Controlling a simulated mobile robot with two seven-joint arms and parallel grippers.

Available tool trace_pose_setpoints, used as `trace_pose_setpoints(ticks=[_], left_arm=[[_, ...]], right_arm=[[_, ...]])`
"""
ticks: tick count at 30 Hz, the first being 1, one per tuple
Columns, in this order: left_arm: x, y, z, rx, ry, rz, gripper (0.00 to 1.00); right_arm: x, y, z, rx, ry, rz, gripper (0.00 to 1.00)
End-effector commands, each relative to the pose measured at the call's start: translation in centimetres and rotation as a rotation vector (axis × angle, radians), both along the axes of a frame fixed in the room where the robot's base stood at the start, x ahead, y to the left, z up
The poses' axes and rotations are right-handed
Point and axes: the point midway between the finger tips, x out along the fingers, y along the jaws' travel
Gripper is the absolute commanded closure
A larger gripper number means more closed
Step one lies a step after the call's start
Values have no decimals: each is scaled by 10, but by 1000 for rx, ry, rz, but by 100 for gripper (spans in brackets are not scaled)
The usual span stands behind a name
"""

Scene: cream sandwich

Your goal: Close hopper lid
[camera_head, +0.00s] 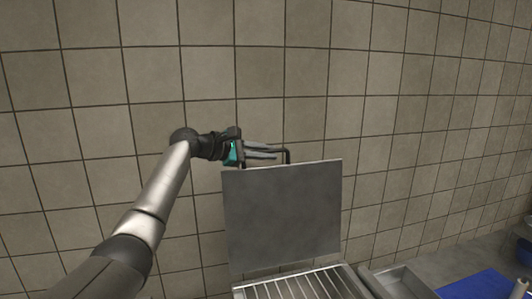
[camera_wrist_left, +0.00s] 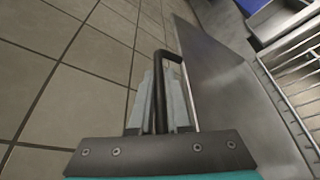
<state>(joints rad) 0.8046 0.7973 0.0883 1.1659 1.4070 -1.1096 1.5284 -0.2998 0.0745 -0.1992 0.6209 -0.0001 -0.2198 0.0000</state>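The hopper lid (camera_head: 282,213) is a flat grey plate standing upright at the back of the hopper (camera_head: 300,285), so the hopper is open. A dark bent handle (camera_head: 288,156) shows above and behind its top edge. My left gripper (camera_head: 262,151) is at the lid's top edge, with its two grey fingers along the handle bar. In the left wrist view, the handle (camera_wrist_left: 160,85) runs between the fingers (camera_wrist_left: 160,105), which sit close on both sides of it; the lid (camera_wrist_left: 225,95) is just to the right. My right gripper is not in view.
A tiled wall (camera_head: 420,100) stands close behind the lid and arm. The hopper has a slatted metal grate. To its right are a grey metal tray (camera_head: 405,283) and a blue flat item (camera_head: 480,286). The space in front of the lid looks clear.

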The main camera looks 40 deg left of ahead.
Motion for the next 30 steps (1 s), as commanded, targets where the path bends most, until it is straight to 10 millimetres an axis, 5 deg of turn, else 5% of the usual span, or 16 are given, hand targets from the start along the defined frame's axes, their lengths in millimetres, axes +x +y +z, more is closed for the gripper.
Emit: trace_pose_setpoints(ticks=[4,30], left_arm=[[0,0,0,0,0,0,100],[0,0,0,0,1,1,100]], right_arm=[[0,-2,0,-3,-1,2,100],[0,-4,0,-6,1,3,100]])
